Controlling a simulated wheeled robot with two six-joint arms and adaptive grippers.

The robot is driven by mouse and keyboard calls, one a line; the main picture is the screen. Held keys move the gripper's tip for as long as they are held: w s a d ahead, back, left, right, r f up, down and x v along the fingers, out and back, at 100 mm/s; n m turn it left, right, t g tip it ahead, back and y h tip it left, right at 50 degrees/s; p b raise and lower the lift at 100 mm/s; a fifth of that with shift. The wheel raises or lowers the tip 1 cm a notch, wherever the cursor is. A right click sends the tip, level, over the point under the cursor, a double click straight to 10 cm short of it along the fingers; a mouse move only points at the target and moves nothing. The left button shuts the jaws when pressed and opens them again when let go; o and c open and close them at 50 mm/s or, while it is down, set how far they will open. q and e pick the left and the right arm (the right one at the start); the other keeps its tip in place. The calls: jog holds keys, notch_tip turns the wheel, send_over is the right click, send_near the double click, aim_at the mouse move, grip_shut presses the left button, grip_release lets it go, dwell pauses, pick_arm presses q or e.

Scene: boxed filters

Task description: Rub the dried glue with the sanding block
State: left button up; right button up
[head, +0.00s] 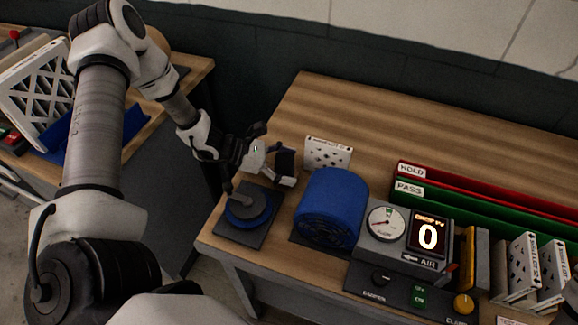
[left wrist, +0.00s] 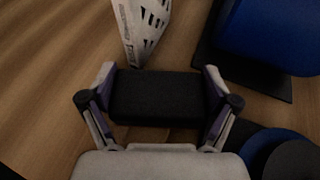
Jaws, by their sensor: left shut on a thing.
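My left gripper (head: 280,166) is shut on a black sanding block (head: 286,161), held at the left part of the bench. In the left wrist view the block (left wrist: 157,98) spans crosswise between the two fingers of the gripper (left wrist: 158,85). A white filter with dark openings (head: 327,153) stands just right of the block in the head view. In the left wrist view the filter (left wrist: 146,28) is just beyond the block; I cannot tell whether they touch. I cannot make out dried glue in either view.
A blue cylinder (head: 331,209) stands in front of the filter, beside a gauge box (head: 395,232) reading 0. A round blue-and-dark pad (head: 247,209) lies near the left edge. Red HOLD (head: 470,188) and green PASS (head: 455,203) bins stand right. The back of the bench (head: 370,115) is clear.

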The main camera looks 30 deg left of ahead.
pick_arm(q)
jog(key=r+p, duration=0.1)
jog(key=r, duration=0.1)
jog(key=r+p, duration=0.1)
jog(key=r, duration=0.1)
jog(key=shift+s+a, duration=0.1)
jog(key=shift+a, duration=0.1)
notch_tip(320, 180, up, 2)
jog(key=shift+d+r+p, duration=0.15)
jog(key=shift+r+p, duration=0.05)
jog(key=shift+p, duration=0.75)
jog(key=shift+r+p, duration=0.45)
jog(key=shift+r, duration=0.35)
